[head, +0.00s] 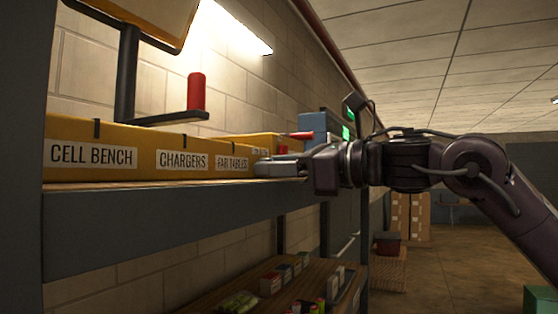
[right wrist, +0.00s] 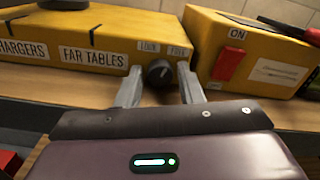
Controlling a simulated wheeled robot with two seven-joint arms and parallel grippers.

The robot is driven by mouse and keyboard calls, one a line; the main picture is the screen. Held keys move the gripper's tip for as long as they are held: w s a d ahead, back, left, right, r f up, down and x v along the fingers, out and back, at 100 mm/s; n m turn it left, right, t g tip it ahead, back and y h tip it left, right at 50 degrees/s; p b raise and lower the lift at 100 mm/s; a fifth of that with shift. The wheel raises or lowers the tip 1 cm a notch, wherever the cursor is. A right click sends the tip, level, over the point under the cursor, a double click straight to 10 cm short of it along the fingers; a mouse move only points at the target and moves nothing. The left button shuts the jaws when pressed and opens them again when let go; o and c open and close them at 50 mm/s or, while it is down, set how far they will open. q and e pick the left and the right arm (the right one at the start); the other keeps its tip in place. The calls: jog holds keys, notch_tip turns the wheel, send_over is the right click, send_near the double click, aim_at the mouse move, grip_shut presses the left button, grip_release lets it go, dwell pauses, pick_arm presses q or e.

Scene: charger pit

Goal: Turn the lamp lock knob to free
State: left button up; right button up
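The lamp lock knob (right wrist: 160,72) is a small dark round knob on the front of a yellow box (right wrist: 100,38), in the right wrist view. A LOCK label (right wrist: 148,47) is above it on the left and a FREE label (right wrist: 179,52) above it on the right. I cannot tell clearly which way it points. My right gripper (right wrist: 160,80) is open, one grey finger on each side of the knob, with a small gap showing on both sides. In the head view my right gripper (head: 268,166) is at the yellow box front and the knob is hidden. My left gripper is not in view.
A second yellow box (right wrist: 255,55) with a red switch (right wrist: 230,63) labelled ON stands just right of the knob. In the head view, a dark arm with a red handle (head: 196,92) rises above the boxes. The shelf edge (head: 150,230) runs below them.

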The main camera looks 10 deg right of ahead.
jog(key=shift+d, duration=0.1)
jog(key=shift+c, duration=0.4)
jog(key=c, duration=0.6)
jog(key=shift+m+p, duration=0.3)
jog(key=shift+m, duration=0.9)
jog(key=m, duration=0.3)
jog(key=o, duration=0.7)
